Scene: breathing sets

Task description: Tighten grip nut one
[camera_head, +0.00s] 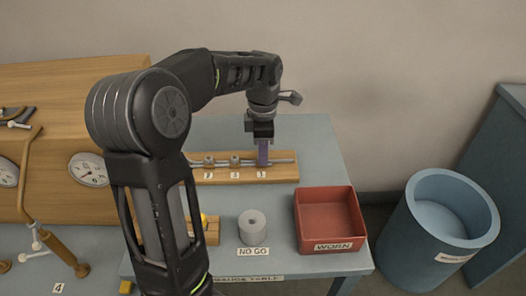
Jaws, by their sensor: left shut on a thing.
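My left arm comes in from the left, and my left gripper (263,155) points down over the right part of a wooden rack (285,174) on the blue-grey table. A metal rod (284,161) lies along the rack. Two grip nuts show on it, one at the left (208,161) and one in the middle (234,161). My left gripper is shut at the third place, above the rightmost small label (262,175); the grip nut there is mostly hidden by the fingers. My right gripper is not in view.
A grey cylinder (252,232) stands behind a NO GO label (252,252). A red WORN tray (330,245) is at the table's right. A blue bin (408,235) stands beyond. Gauges and a bent pipe (28,185) are at the left. The table's back right is clear.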

